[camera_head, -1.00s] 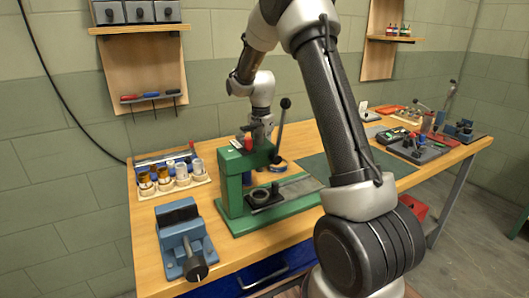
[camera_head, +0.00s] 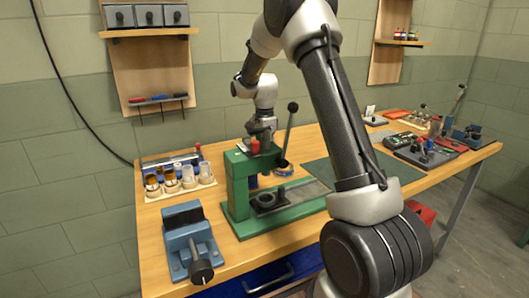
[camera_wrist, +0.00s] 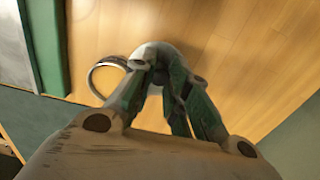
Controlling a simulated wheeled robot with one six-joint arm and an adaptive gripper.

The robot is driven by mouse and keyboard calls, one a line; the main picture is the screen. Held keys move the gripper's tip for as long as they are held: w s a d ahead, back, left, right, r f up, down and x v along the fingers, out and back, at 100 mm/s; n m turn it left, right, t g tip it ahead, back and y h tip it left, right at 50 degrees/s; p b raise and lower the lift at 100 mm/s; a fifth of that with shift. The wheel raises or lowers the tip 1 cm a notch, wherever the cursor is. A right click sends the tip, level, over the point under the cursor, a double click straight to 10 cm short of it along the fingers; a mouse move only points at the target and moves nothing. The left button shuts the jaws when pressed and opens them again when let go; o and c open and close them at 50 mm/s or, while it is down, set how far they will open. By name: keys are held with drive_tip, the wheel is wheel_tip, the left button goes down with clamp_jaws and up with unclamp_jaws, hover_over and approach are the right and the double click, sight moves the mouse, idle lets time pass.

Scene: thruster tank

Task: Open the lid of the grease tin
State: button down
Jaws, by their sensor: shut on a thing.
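In the wrist view my gripper (camera_wrist: 160,105) is shut, with its green-grey fingers around a grey, rounded piece (camera_wrist: 157,50) that looks like part of the tin's lid. The fingers hide most of it. A round, thin-rimmed shape, apparently the grease tin (camera_wrist: 92,78), shows just left of the fingers on the wood. I cannot tell how far the lid is raised.
The green press (camera_head: 238,190) with its upright lever (camera_head: 290,130) stands close in front of my gripper. A blue vise (camera_head: 190,240) is at the front left, and a rack of jars (camera_head: 180,185) at the back left. A green mat (camera_head: 318,172) lies to the right.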

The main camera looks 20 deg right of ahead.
drive_tip(key=shift+d+r, duration=0.1)
drive_tip(key=c, duration=1.3)
unclamp_jaws()
wheel_tip(320, 180, up, 12)
drive_tip(key=shift+f, duration=0.1)
drive_tip(key=shift+s, duration=0.1)
